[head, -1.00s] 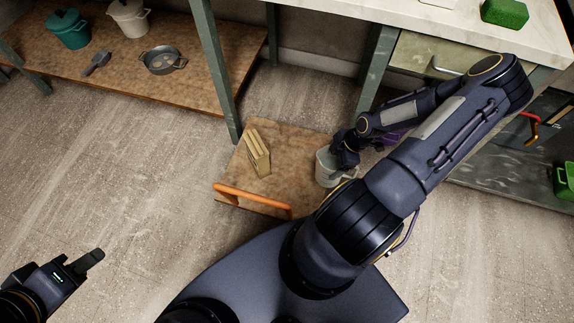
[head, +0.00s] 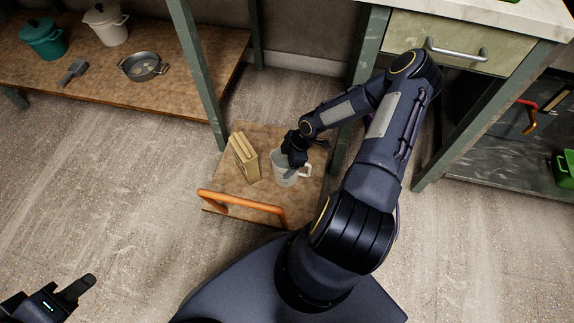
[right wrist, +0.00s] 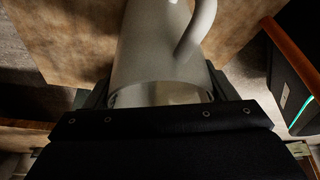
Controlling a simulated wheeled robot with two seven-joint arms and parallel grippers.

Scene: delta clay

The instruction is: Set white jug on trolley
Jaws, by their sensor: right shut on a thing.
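The white jug (head: 285,174) is over the trolley (head: 240,208), right of its middle, in the head view. My right gripper (head: 291,158) is shut on the jug at its rim. In the right wrist view the jug (right wrist: 160,50) fills the middle, with its handle pointing up and right, and the trolley top (right wrist: 65,40) shows behind it. I cannot tell whether the jug's base touches the trolley top. My left gripper (head: 75,292) is at the lower left of the head view, away from the trolley, with only part of it showing.
A tan block-like object (head: 245,158) stands on the trolley just left of the jug. The trolley has an orange handle (head: 240,203) at its near edge. A shelf (head: 90,95) with pots is at upper left; a green table leg (head: 195,70) stands behind the trolley.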

